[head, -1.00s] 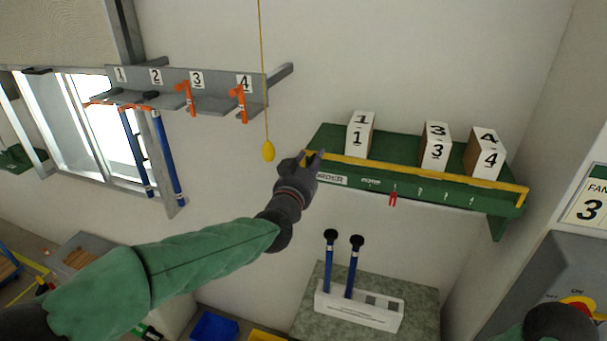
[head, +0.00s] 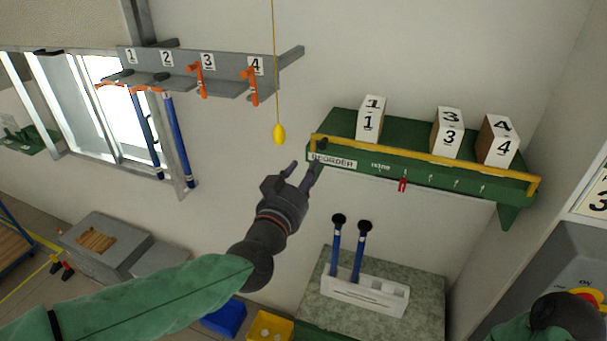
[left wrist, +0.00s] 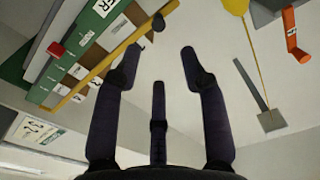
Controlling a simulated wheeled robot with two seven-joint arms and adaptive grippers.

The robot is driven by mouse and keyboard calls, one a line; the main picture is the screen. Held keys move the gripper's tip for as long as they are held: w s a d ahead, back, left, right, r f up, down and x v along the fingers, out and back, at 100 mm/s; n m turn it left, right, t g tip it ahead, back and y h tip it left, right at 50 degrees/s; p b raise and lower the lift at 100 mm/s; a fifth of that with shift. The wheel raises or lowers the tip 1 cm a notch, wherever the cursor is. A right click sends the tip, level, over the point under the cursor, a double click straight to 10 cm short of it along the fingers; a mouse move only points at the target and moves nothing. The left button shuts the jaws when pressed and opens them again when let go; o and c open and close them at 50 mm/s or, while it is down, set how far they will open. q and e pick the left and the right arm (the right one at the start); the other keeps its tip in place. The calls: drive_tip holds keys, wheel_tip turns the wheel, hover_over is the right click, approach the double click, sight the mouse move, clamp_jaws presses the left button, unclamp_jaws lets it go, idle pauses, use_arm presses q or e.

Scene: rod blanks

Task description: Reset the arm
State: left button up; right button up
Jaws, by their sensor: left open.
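My left arm (head: 140,300) reaches up from the lower left in the head view. Its dark gripper (head: 303,172) is open, with nothing between the fingers, just below and in front of the left end of the green shelf (head: 420,172). In the left wrist view the gripper (left wrist: 163,62) shows its fingers spread against bare wall, with the shelf (left wrist: 48,85) to the left. My right gripper is not in view; only a dark joint and green sleeve of my right arm (head: 565,318) show at the lower right.
Number blocks 1 (head: 370,120), 3 (head: 446,135) and 4 (head: 498,142) stand on the shelf. A yellow pull knob (head: 279,134) hangs near my gripper. Blue rods hang from a grey rack (head: 190,75); two stand in a white holder (head: 365,292) below.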

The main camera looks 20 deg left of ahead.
idle(0.3)
use_arm(q)
drive_tip(key=w+d+f+n+g+h+b, duration=0.15)
drive_tip(key=f+g+b, duration=0.45)
drive_tip(key=f, duration=1.9)
drive_tip(key=s+d+f+g+b, duration=0.2)
drive_tip(key=f+b, duration=0.6)
drive_tip(key=f, duration=1.7)
drive_tip(key=s+d+f+n+g+b, duration=0.1)
drive_tip(key=s+f+g+b, duration=0.2)
drive_tip(key=s+f, duration=0.4)
drive_tip(key=s+d+f+n+g+h+b, duration=0.1)
drive_tip(key=s+f+b, duration=0.4)
drive_tip(key=f, duration=1.2)
drive_tip(key=s+d+f+n+g+h+b, duration=0.1)
drive_tip(key=s+f+g+b, duration=0.3)
drive_tip(key=f, duration=0.9)
drive_tip(key=s+d+g, duration=0.1)
drive_tip(key=s+g, duration=0.1)
drive_tip(key=s, duration=0.2)
drive_tip(key=shift+s+d+n+b, duration=0.15)
drive_tip(key=shift+s+n+b, duration=0.2)
